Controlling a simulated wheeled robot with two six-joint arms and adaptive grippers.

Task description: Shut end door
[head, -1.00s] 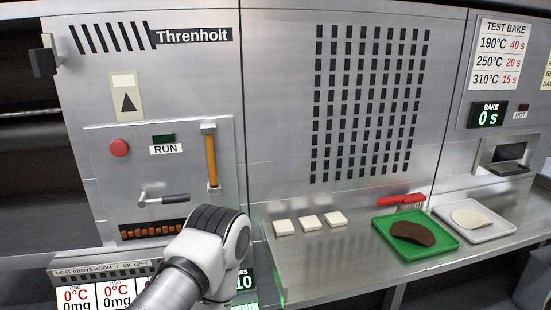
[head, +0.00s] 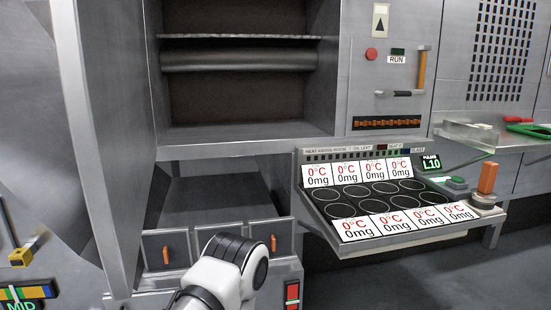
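A tall grey panel (head: 102,130) stands at the left of an open machine bay (head: 237,92) in the head view. It looks like a door standing open, but I cannot tell for sure that it is the end door. The bay is dark inside, with a shelf (head: 240,37) and a grey roller (head: 238,60) across it. No handle or latch shows on the panel. A white and black link of my own arm is at the bottom centre, in front of the lower cabinets. Neither gripper is in view.
A tray of round wells with temperature cards (head: 385,200) juts out at right. An orange handle (head: 488,178) stands at its right end. Small drawers (head: 167,251) are below the bay. A yellow-handled item (head: 22,255) and MID panel (head: 25,297) are at far left. Dark floor is at lower right.

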